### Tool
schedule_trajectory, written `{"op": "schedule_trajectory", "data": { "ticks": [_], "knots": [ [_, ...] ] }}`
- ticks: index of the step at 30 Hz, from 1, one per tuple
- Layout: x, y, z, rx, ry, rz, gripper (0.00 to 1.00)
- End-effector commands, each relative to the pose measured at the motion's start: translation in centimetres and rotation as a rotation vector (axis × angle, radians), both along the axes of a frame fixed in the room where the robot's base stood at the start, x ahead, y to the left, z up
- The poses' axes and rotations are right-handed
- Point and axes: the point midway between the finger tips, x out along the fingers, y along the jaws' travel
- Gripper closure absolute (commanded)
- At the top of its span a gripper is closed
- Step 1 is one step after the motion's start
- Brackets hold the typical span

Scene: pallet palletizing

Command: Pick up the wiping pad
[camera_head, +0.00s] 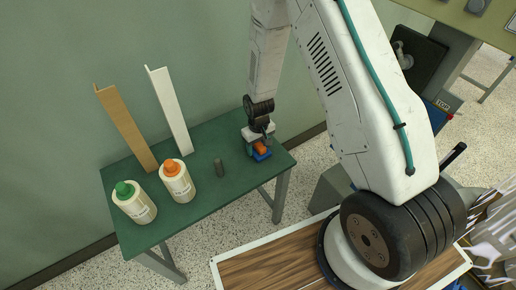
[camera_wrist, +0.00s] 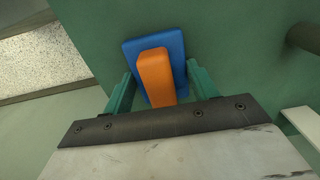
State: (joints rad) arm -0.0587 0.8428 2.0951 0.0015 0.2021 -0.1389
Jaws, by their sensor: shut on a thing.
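The wiping pad (camera_wrist: 174,51) has a blue base and an orange block-shaped handle (camera_wrist: 156,75) on top. In the wrist view it lies between the two green fingers of my gripper (camera_wrist: 158,87), which are shut on it. In the head view the pad (camera_head: 262,156) is at the right end of the green table, under my gripper (camera_head: 259,145). Part of it is hidden by the gripper. I cannot tell whether the pad touches the table or is slightly above it.
The green table (camera_head: 215,200) also holds a dark grey cylinder (camera_head: 219,168), a bottle with an orange cap (camera_head: 178,182) and one with a green cap (camera_head: 134,203). A brown strip (camera_head: 126,128) and a white strip (camera_head: 169,112) lean at the back wall.

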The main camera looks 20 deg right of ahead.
Motion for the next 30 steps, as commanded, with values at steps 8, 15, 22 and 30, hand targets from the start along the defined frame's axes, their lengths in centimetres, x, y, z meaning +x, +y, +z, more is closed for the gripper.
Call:
{"op": "schedule_trajectory", "data": {
  "ticks": [8, 15, 22, 30],
  "knots": [
    [0.1, 0.0, 0.8, 0.000, -0.002, 0.000, 0.64],
    [0.0, 0.0, 4.0, -0.001, -0.002, 0.000, 0.64],
    [-5.1, 2.6, 4.1, -0.001, 0.003, 0.004, 0.64],
    [-10.6, 5.3, 4.6, -0.001, 0.003, 0.004, 0.64]
  ]
}}
